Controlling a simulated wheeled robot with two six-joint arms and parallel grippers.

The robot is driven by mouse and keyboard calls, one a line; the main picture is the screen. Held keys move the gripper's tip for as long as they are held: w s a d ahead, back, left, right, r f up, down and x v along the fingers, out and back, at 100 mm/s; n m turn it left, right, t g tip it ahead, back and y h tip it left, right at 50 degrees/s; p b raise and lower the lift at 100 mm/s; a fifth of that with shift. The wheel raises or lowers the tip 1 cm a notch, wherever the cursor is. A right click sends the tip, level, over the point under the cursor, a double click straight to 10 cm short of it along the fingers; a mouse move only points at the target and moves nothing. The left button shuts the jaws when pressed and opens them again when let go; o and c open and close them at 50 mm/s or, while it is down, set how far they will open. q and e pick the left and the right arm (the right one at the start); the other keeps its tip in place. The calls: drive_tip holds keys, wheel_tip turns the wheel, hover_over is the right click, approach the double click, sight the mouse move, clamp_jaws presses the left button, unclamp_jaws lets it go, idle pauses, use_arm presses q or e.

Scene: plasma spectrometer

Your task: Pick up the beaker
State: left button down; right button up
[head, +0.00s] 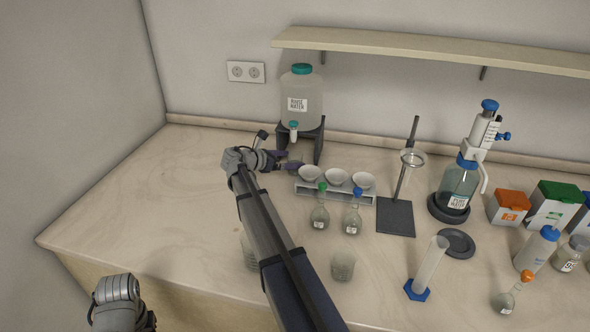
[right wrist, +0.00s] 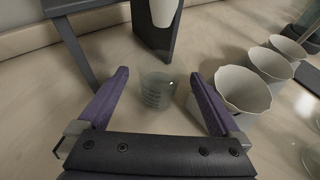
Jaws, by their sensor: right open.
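A small clear glass beaker (right wrist: 158,90) with graduation marks stands upright on the bench in the right wrist view, below the spout of the water container. My right gripper (right wrist: 160,92) is open, with its purple fingers on either side of the beaker and a visible gap to each side. In the head view my right gripper (head: 286,161) is at the foot of the water container's stand, and the beaker there is hard to make out. Two other glass beakers stand nearer, one (head: 343,265) right of my right arm and one (head: 249,252) partly behind it. My left gripper is not in view.
The rinse water container (head: 302,104) sits on a dark stand (head: 318,145) behind the right gripper. White crucibles (head: 336,178) in a rack stand close on its right. Flasks (head: 320,212), a ring stand (head: 396,216) and bottles fill the right side. The bench's left part is clear.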

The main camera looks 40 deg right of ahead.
drive_tip(key=shift+d+f, duration=0.25)
drive_tip(key=shift+d, duration=0.2)
drive_tip(key=shift+c, duration=0.4)
clamp_jaws()
drive_tip(key=shift+r, duration=0.1)
drive_tip(key=shift+r+p, duration=0.8)
drive_tip(key=shift+p, duration=0.05)
wheel_tip(320, 180, up, 2)
drive_tip(key=shift+p, duration=1.05)
drive_tip(key=a, duration=1.8)
drive_tip(key=shift+f, duration=0.1)
